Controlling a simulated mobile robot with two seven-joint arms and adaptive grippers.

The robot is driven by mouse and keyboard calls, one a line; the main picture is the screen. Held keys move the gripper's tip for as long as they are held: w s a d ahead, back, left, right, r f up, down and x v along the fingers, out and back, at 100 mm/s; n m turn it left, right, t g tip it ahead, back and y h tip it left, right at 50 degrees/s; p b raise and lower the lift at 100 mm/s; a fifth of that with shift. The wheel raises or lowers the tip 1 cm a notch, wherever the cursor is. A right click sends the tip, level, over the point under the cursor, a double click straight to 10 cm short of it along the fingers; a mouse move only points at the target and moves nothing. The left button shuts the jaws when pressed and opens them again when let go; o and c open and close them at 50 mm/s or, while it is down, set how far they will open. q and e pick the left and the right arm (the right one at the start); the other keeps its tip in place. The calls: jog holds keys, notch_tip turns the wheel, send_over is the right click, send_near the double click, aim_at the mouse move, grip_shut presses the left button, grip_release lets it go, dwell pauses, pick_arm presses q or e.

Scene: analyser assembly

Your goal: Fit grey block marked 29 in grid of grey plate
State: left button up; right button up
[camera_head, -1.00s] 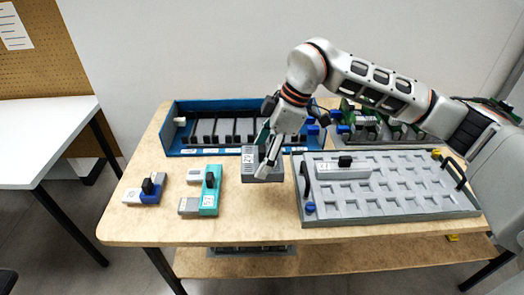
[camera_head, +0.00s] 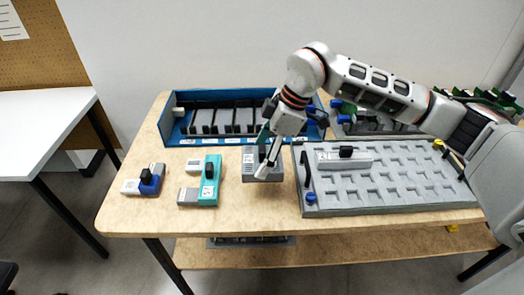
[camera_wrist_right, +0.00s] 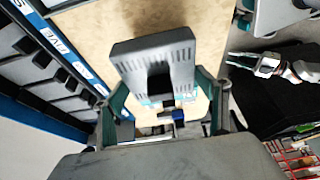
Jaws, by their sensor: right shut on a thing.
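A grey block (camera_head: 262,172) is at the middle of the wooden table, left of the grey plate. Its number is too small to read. My right gripper (camera_head: 268,155) comes down over it and is shut on it. In the right wrist view the block (camera_wrist_right: 155,60) sits between the teal fingers of the right gripper (camera_wrist_right: 165,115). I cannot tell whether it touches the table. The grey plate (camera_head: 400,202) with its grid of recesses lies to the right. A white-grey block with a black knob (camera_head: 342,160) sits at its upper left. My left gripper seems to show in the wrist view (camera_wrist_right: 245,63), its fingers unclear.
A blue rack (camera_head: 180,140) with dark slots stands behind. A teal-grey block (camera_head: 209,185) and a blue-grey block (camera_head: 150,182) lie on the left. The plate has black handles (camera_head: 306,170) at its ends and a blue knob (camera_head: 311,198). Bare table separates the blocks.

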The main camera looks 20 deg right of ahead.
jog(key=shift+f+b, duration=0.5)
jog(key=shift+f, duration=1.9)
pick_arm(q)
jog(key=shift+s+f, duration=0.5)
jog(key=shift+f, duration=0.4)
pick_arm(e)
jog(key=shift+f, duration=0.45)
